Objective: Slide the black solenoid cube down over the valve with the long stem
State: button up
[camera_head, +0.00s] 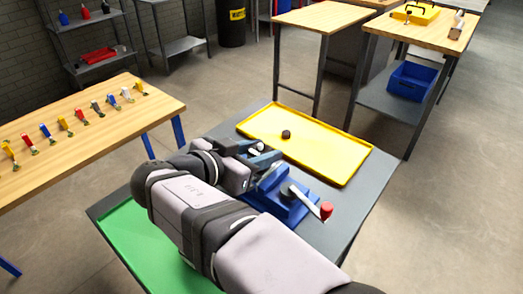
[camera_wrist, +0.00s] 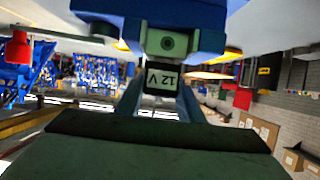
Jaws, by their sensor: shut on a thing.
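My gripper (camera_wrist: 161,100) is shut on the black solenoid cube, with one finger on each side. The cube (camera_wrist: 163,78) shows a white "12 V" label, upside down in the wrist view. The vise (camera_wrist: 205,14) is close behind the cube in the wrist view. I cannot make out the valve or its stem, or whether the cube touches it.
The vise has a handle with a red knob (camera_head: 326,210). A yellow tray (camera_head: 345,172) behind it holds a small dark round part (camera_head: 286,133). A green mat (camera_head: 135,235) lies at the front left. A wooden table (camera_head: 70,150) at left carries several coloured valves.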

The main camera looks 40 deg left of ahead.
aim_at(255, 153)
jog(key=o, duration=1.3)
jog(key=shift+c, duration=0.2)
jog(key=shift+s, duration=0.15)
jog(key=shift+v, duration=3.55)
jog(key=shift+r, duration=0.1)
